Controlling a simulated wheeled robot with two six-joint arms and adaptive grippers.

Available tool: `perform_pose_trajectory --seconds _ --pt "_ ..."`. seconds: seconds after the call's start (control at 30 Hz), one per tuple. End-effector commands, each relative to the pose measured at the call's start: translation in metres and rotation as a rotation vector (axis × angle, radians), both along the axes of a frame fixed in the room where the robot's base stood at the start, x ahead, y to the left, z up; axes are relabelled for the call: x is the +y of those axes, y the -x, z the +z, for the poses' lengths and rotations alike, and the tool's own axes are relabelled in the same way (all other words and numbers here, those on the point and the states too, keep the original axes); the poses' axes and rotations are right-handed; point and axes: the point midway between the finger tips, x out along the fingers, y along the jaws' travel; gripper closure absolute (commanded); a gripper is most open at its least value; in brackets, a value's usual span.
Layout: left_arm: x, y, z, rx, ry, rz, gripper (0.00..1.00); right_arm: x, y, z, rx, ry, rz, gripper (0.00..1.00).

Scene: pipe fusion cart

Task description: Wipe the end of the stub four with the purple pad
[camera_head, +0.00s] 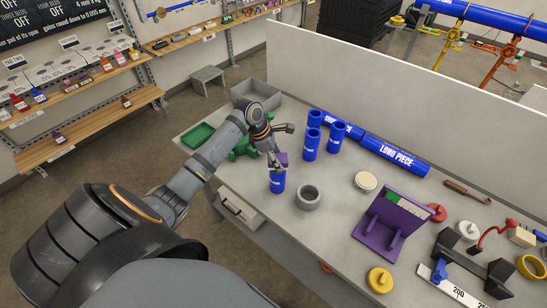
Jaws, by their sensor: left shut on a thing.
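My left gripper (274,160) reaches in over the table and is shut on the purple pad (282,158), which is partly hidden by the fingers. The pad is at the top end of the nearest upright blue stub (277,183); I cannot tell whether it touches. Other blue stubs stand behind it: one (310,146), one to its right (336,138) and one farther back (315,119). Their labels are too small to read, so I cannot tell which is stub four. My right gripper is not in view.
A grey ring (307,197) stands right of the nearest stub. A long blue pipe (397,158) lies along the back. A purple stand (389,222), a yellow knobbed disc (380,280) and a black clamp (470,265) are to the right. A green tray (198,136) is at left.

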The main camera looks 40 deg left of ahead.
Motion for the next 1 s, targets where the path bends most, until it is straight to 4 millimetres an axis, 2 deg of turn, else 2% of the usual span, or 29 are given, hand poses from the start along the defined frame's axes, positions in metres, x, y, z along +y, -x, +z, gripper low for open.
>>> perform_pose_trajectory --seconds 0.13,0.33,0.7,1.0 --pt "-0.007 -0.005 0.000 0.000 0.003 -0.001 0.79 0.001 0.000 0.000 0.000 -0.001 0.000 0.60" --pt "-0.008 -0.005 0.000 0.001 0.001 0.000 0.79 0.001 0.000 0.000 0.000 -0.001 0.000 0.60" --pt "0.012 0.008 0.001 -0.001 -0.003 0.000 0.79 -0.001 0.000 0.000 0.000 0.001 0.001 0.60" --pt "0.016 0.012 0.001 -0.002 0.000 -0.001 0.79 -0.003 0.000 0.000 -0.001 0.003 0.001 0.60"
